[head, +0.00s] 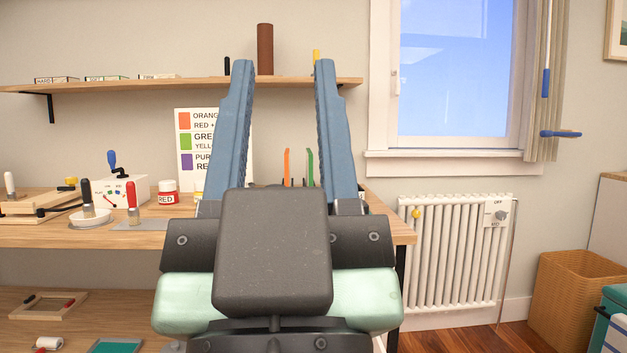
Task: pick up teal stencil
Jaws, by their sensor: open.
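My gripper (283,66) is in the middle of the head view, with its two blue fingers pointing up and apart. Nothing is between the fingertips. A flat teal piece with a pale edge (116,347) lies on the lower shelf at the bottom left, cut off by the picture's edge. It may be the teal stencil, but I cannot tell for certain. My gripper is well away from it, above and to the right. My gripper and wrist hide the middle of the workbench.
A wall shelf (180,85) runs above. A wooden frame (45,304) and white roll (48,343) lie below. A radiator (450,250) and wicker basket (570,290) stand right.

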